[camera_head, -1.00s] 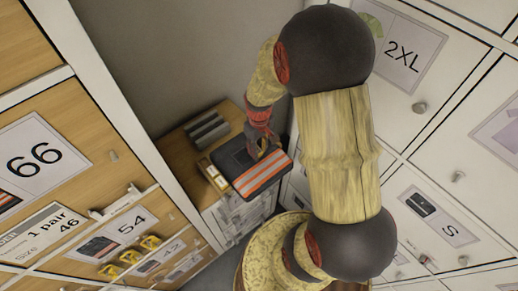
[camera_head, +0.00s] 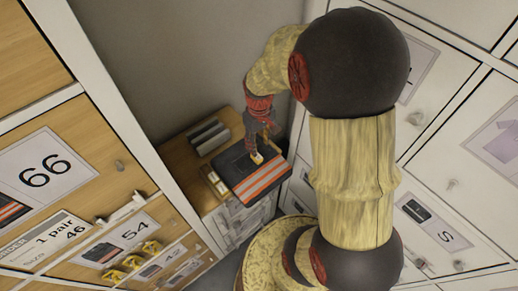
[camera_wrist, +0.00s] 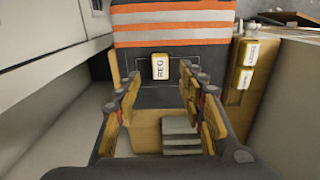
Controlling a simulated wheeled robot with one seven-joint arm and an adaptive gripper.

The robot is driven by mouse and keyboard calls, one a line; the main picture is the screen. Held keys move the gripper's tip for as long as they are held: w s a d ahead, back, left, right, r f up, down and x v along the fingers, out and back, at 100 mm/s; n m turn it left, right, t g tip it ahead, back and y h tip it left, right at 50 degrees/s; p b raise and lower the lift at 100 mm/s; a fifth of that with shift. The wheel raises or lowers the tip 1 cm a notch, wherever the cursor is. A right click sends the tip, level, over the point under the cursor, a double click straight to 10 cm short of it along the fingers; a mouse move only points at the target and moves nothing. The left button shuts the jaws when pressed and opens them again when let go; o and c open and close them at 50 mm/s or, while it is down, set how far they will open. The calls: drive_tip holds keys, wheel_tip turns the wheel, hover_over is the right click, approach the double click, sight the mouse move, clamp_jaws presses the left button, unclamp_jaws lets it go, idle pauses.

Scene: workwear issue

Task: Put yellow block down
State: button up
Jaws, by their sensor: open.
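A yellow block (camera_wrist: 160,67) with a white face marked REG lies on a dark folded garment (camera_wrist: 151,97) with orange and pale stripes. In the head view the same block (camera_head: 257,158) shows on the garment (camera_head: 240,160), just below my gripper (camera_head: 262,142). In the wrist view my gripper (camera_wrist: 158,80) is open, with one finger on each side below the block. The fingers appear apart from the block, and nothing is between them.
Other yellow blocks (camera_wrist: 245,79) stand on the wooden cabinet top (camera_wrist: 292,70) beside the garment. Grey bars (camera_head: 208,134) lie behind it. Drawer fronts stand left (camera_head: 50,180) and white lockers right (camera_head: 440,150), leaving a narrow space.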

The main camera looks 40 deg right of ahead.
drive_tip(key=s+a+r+t, duration=0.2)
drive_tip(key=a+r, duration=0.2)
drive_tip(key=r, duration=0.5)
drive_tip(key=s+a+r+t, duration=0.1)
drive_tip(key=a+r, duration=0.4)
drive_tip(key=r, duration=0.3)
drive_tip(key=s+a+r+t, duration=0.2)
drive_tip(key=s+a+r, duration=0.4)
drive_tip(key=s+r, duration=0.1)
drive_tip(key=shift+s+r+t, duration=0.2)
drive_tip(key=shift+s+t, duration=0.1)
drive_tip(key=shift+s, duration=0.4)
